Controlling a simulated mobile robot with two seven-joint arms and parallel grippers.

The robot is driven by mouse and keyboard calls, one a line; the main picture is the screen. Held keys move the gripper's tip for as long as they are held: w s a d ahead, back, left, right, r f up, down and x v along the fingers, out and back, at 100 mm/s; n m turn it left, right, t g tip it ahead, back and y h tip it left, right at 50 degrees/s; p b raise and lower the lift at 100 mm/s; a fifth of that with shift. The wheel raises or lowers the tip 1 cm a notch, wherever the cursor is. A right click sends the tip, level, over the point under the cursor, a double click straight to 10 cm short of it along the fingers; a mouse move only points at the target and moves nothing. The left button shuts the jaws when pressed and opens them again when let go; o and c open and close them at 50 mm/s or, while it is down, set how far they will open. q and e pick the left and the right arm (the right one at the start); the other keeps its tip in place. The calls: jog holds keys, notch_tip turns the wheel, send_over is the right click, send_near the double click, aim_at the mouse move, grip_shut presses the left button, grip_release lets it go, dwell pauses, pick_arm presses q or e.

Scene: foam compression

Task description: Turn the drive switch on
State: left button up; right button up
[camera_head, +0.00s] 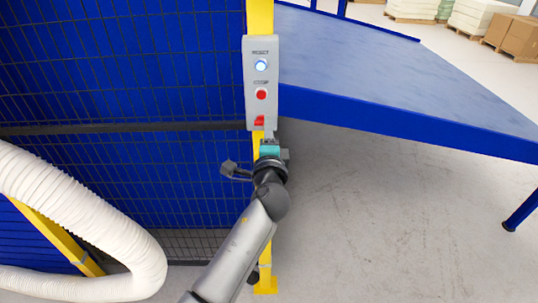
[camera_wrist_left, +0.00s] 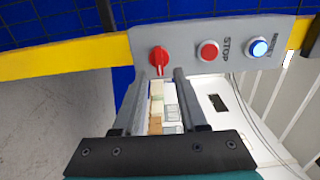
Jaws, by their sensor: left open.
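The drive switch (camera_head: 259,120) is a red rotary knob at the bottom of a grey control panel (camera_head: 247,85) on a yellow post. In the left wrist view the red knob (camera_wrist_left: 158,57) sits just beyond my fingertips, its grip bar upright in the picture. My left gripper (camera_head: 270,143) is just below the panel in the head view. In the left wrist view the left gripper (camera_wrist_left: 164,74) is open, its two fingers apart and the knob roughly between their tips. Whether they touch it I cannot tell. My right gripper is not in view.
The panel also carries a red stop button (camera_head: 261,94) and a lit blue-white reset button (camera_head: 261,65) above the switch. Dark mesh fencing (camera_head: 130,70) stands left of the post, with a white hose (camera_head: 90,225) in front. A blue conveyor (camera_head: 400,80) extends right.

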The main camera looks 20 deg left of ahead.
pick_arm(q)
jog(key=b+v, duration=0.2)
jog(key=v, duration=1.2)
jog(key=shift+r, duration=0.1)
notch_tip(320, 180, down, 21)
jog(key=d+g+h+b, duration=0.3)
jog(key=g+b, duration=0.1)
jog(key=s+f+n+g+h+b, duration=0.1)
jog(key=s+f+g+b, duration=0.15)
jog(key=f, duration=0.55)
jog(key=s+a+f+n+g+b, duration=0.1)
jog(key=s+f, duration=0.3)
jog(key=f, duration=0.4)
jog(key=s+f+n+g+h+b, duration=0.1)
jog(key=s+f, duration=0.2)
jog(key=f, duration=0.5)
jog(key=s+a+f+n+g+b, duration=0.2)
jog(key=s+a+f+n, duration=0.1)
jog(key=s+f, duration=0.5)
jog(key=s+a+f+n+g+b, duration=0.3)
jog(key=s+f, duration=0.6)
jog(key=s, duration=0.3)
jog(key=s+a+f+n+g+b, duration=0.2)
jog(key=s+a+f+n+g, duration=0.1)
jog(key=s+f, duration=0.5)
jog(key=s+a, duration=0.1)
jog(key=s, duration=0.1)
jog(key=shift+s+f+n, duration=0.25)
jog(key=shift+f+n, duration=0.05)
jog(key=shift+d, duration=0.1)
